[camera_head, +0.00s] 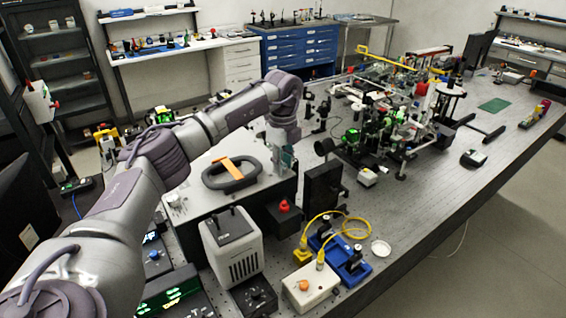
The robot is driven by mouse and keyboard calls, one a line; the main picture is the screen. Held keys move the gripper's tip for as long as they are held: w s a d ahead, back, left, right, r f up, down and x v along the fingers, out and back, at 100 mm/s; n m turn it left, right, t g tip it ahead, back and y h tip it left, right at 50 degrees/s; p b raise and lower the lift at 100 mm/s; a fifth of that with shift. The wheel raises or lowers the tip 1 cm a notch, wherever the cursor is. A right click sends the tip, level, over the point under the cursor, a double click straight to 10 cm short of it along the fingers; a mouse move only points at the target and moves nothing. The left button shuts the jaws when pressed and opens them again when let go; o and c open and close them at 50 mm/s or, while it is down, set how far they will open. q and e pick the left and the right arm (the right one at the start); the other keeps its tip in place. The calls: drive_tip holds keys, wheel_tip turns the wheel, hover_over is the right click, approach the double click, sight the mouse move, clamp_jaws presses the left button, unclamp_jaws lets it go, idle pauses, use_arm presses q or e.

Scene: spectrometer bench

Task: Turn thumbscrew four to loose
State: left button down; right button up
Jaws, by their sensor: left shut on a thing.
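My left gripper (283,157) reaches down at the right back corner of a grey box lid (205,212). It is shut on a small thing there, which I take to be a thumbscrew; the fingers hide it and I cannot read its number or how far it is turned. The lid carries a black oval handle (243,186) with an orange strip (231,168) across it. Small silver parts (175,203) show at the lid's left front corner, too small to tell apart. My right gripper is not in view.
A white ribbed unit (232,250) and a red-knobbed black box (284,212) stand in front of the lid. A black upright plate (323,188) is close on the right. Dense optics (400,125) fill the bench beyond. A yellow cable (345,217) loops at the front.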

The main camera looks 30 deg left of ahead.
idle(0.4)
use_arm(q)
drive_tip(key=c, duration=0.9)
unclamp_jaws()
drive_tip(key=shift+o, duration=0.2)
wheel_tip(320, 180, up, 12)
drive_tip(key=shift+f, duration=0.15)
